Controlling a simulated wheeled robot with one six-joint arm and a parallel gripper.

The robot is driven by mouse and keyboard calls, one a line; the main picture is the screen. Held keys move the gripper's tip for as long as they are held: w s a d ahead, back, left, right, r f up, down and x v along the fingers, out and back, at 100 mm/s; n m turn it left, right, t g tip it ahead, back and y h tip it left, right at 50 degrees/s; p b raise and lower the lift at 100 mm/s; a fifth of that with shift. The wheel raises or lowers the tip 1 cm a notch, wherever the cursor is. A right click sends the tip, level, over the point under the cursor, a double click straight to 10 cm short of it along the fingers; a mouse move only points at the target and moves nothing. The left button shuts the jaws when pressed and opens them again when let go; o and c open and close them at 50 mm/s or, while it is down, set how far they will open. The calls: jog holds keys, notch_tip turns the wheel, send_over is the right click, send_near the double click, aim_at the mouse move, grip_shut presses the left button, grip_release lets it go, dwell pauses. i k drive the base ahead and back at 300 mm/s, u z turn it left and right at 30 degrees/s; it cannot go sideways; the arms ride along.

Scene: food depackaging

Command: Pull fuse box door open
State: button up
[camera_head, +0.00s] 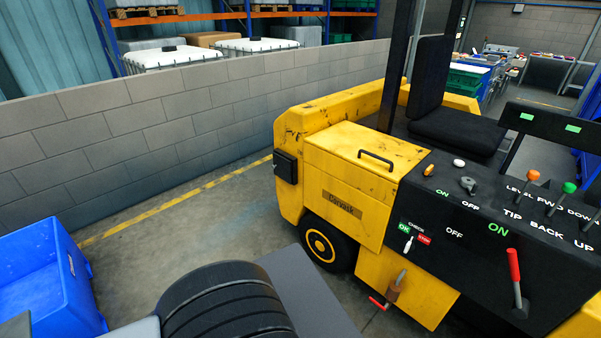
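A yellow forklift-like vehicle (330,112) stands at the centre and right. Its front has a yellow box-shaped housing (345,205) with a name plate, and a black bar handle (376,160) on its top face. The housing looks closed. A small black box (286,166) is fixed to the vehicle's left side and also looks closed. No label marks either one as the fuse box, so I cannot tell which has the door. My gripper is not in view. A dark ribbed part at the bottom, near the picture's middle, looks like part of my arm.
A control panel (447,237) with levers and switches lies right of the housing. A red-handled lever (514,270) stands on it. A blue bin (45,280) is at the lower left. A grey block wall (150,125) runs behind. Floor between bin and vehicle is clear.

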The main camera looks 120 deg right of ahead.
aim_at(282, 167)
jog(key=z, duration=4.05)
jog(key=i, duration=2.3)
jog(key=u, duration=2.2)
